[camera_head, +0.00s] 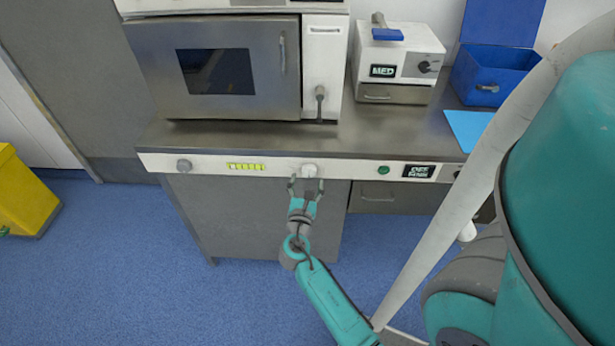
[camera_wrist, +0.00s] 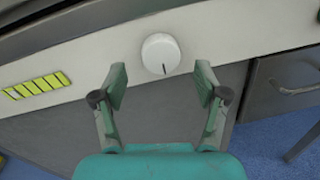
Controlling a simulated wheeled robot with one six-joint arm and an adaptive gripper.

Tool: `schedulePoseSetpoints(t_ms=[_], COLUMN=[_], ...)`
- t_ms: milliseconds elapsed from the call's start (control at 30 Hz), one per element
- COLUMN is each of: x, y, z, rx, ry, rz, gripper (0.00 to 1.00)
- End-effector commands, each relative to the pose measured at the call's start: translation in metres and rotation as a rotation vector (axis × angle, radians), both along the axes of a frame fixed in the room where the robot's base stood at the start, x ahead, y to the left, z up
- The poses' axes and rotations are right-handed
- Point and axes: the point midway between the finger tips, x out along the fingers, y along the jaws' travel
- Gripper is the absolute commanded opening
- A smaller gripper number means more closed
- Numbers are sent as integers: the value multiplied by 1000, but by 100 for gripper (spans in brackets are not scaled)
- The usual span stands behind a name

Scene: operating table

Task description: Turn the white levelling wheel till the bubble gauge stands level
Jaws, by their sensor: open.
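The white levelling wheel (camera_head: 309,170) is on the front panel of the bench. In the wrist view the wheel (camera_wrist: 161,54) is a round white knob with a dark mark pointing down. My gripper (camera_head: 306,183) is open just in front of and below the wheel. In the wrist view the fingertips of my gripper (camera_wrist: 160,85) stand apart to the lower left and lower right of the wheel, with nothing between them. A yellow-green segmented gauge (camera_head: 246,166) is on the panel left of the wheel. The gauge (camera_wrist: 37,85) also shows in the wrist view; a bubble cannot be made out.
A grey knob (camera_head: 184,165), a green button (camera_head: 383,170) and a dark display (camera_head: 419,171) share the panel. A steel-doored cabinet (camera_head: 220,70), a white device (camera_head: 398,60) and a blue box (camera_head: 490,75) stand on the bench. A drawer handle (camera_wrist: 295,88) lies right of my gripper.

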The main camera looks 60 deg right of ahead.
Motion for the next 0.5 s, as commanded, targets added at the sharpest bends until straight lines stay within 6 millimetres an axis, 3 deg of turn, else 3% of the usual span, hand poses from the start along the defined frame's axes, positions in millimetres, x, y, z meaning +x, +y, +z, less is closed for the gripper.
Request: schedulePoseSetpoints(t_ms=[200, 500], x=[7, 9], y=[-23, -29], z=[0, -1], rx=[1, 1], ry=[-1, 0], rz=[0, 1], gripper=[73, 73])
